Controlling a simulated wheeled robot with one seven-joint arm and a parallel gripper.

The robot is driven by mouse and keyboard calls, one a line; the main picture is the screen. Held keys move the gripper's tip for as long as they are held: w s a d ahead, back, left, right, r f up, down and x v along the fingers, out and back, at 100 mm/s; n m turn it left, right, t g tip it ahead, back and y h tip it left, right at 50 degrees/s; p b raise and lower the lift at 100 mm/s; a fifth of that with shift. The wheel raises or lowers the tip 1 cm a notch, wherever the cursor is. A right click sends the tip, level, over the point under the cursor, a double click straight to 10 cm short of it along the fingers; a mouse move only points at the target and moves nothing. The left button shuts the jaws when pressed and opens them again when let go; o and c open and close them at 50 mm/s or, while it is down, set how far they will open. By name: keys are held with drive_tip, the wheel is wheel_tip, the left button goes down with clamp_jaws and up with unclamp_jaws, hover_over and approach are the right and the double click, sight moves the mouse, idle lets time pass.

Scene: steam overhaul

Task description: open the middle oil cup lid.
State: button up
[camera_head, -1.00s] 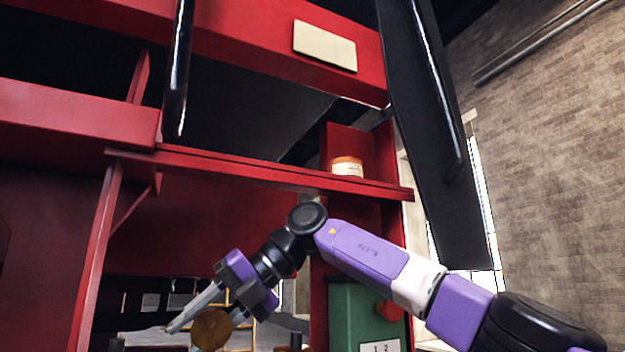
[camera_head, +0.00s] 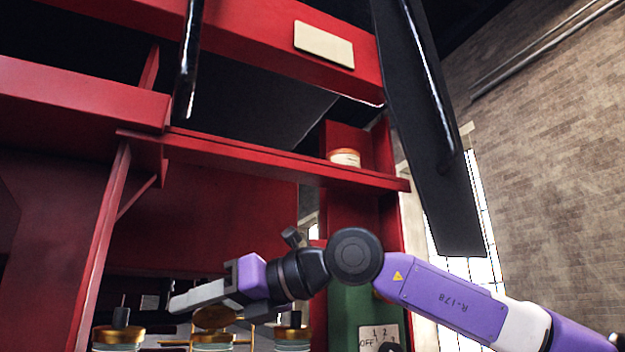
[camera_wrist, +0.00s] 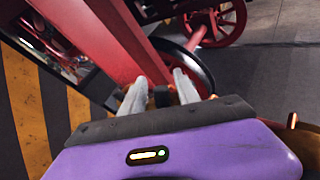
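Several brass-topped oil cups stand in a row along the bottom of the head view. The left oil cup (camera_head: 118,335) has a dark post above its lid, and so has the right oil cup (camera_head: 292,333). At the middle oil cup (camera_head: 215,339), the round brass lid (camera_head: 212,320) shows its face and appears tilted up above the rim. My gripper (camera_head: 176,303) is just above and left of this lid; contact cannot be told. The wrist view shows its two grey fingers (camera_wrist: 160,80) apart with nothing held between them.
A red ledge (camera_head: 270,160) crosses above my arm and carries a small white jar (camera_head: 345,158). A green box (camera_head: 352,308) with a numbered label stands right of the cups, behind my arm. The wrist view shows a red beam (camera_wrist: 118,38) and yellow-black floor stripes (camera_wrist: 25,110).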

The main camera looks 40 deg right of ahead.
sight(212, 316)
drive_tip(key=n+t+b, duration=0.1)
drive_tip(key=s+f+n+t+y+b, duration=0.1)
drive_tip(key=n+t, duration=0.1)
drive_tip(key=shift+s+a+f+b, duration=0.1)
drive_tip(key=shift+b, duration=0.25)
drive_tip(key=b+v, duration=0.2)
drive_tip(key=v, duration=0.5)
drive_tip(key=shift+s, duration=0.1)
drive_tip(key=s+a+r+n+g+y+p, duration=0.1)
drive_tip(key=s+a+r+n+g+y, duration=0.1)
drive_tip(key=s+r+y, duration=1.3)
drive_tip(key=s+r+g, duration=0.1)
drive_tip(key=s+r, duration=0.2)
drive_tip(key=r, duration=0.3)
drive_tip(key=shift+s, duration=0.15)
drive_tip(key=shift+a, duration=0.15)
